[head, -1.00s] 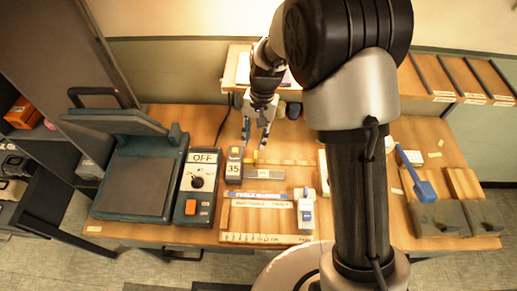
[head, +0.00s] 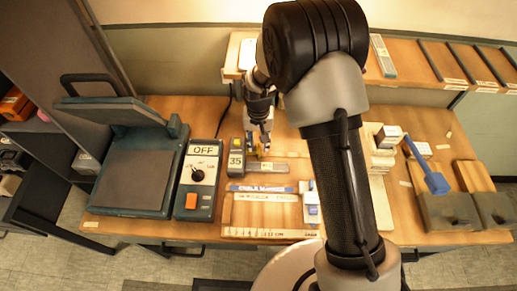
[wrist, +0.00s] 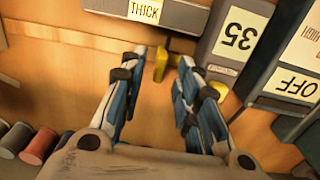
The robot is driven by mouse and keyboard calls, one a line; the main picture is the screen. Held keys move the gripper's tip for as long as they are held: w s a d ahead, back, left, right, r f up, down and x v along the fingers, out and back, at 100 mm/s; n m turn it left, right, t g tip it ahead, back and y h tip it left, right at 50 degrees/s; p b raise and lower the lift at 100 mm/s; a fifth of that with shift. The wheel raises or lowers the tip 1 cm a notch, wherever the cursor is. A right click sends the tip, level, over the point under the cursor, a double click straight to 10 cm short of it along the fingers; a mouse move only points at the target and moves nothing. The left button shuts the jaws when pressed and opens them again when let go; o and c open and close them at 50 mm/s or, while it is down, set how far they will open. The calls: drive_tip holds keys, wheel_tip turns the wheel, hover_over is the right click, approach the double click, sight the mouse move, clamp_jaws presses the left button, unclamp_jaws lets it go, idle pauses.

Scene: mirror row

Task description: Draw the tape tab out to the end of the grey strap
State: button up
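The tape measure (head: 236,157) is a dark grey block marked 35, standing left of the grey strap; it also shows in the wrist view (wrist: 238,40).
A grey box with an OFF label (head: 196,185) stands left of the tape measure, beside a large press (head: 130,170). A wooden board with a ruler (head: 265,233) lies in front. Several spools (wrist: 40,145) show at lower left in the wrist view.

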sight(259, 146)
drive_tip(key=shift+f+b, duration=0.3)
drive_tip(key=shift+f, duration=1.4)
drive_tip(key=shift+c, duration=0.6)
clamp_jaws()
